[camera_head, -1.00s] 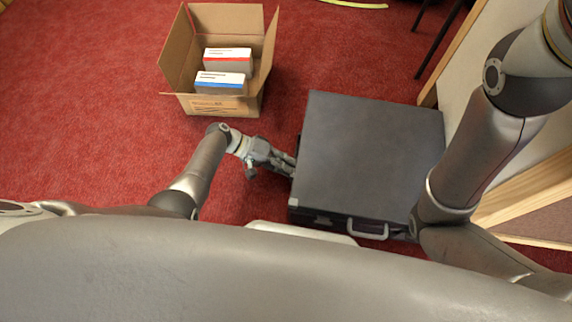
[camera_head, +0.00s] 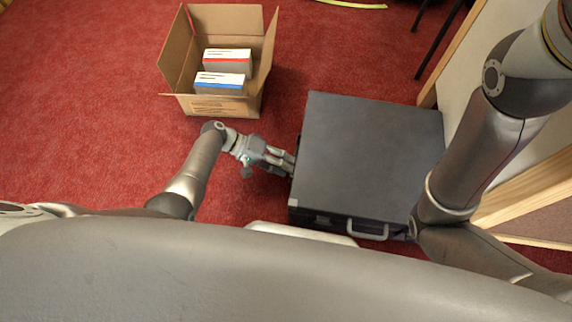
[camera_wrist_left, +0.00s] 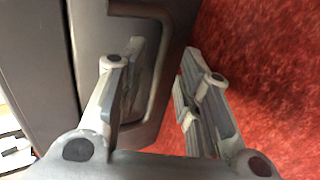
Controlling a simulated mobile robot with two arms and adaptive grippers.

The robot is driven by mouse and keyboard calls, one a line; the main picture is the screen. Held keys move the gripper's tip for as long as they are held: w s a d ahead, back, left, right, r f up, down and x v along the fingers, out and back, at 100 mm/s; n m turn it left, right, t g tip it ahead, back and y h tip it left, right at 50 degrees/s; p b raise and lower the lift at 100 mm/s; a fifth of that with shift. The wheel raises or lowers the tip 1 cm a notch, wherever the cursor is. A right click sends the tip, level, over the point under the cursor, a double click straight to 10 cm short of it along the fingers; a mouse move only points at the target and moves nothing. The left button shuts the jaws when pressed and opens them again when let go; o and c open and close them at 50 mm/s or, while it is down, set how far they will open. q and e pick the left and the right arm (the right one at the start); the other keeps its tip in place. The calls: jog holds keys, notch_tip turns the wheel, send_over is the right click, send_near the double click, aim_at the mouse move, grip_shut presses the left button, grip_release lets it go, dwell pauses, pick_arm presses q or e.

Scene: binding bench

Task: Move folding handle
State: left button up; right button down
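A dark grey case (camera_head: 368,150) lies flat on the floor, its lid shut. A light grey handle (camera_head: 368,230) shows on its near side. My left gripper (camera_head: 289,165) is at the case's left side. In the left wrist view, a dark rounded handle loop (camera_wrist_left: 162,65) stands on the case wall. The left gripper (camera_wrist_left: 160,68) is open there, one finger over the loop's inner area and the other outside it. The loop's bar lies between the fingers, with a gap to the outer finger. Any contact is hard to tell. My right gripper is out of view.
An open cardboard box (camera_head: 222,104) with two white-topped packs stands behind my left arm. Wooden-edged furniture (camera_head: 520,192) stands close on the case's right. The red carpet (camera_head: 90,100) is clear at the left.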

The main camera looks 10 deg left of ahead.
pick_arm(q)
jog(key=v, duration=0.6)
jog(key=shift+a, duration=0.35)
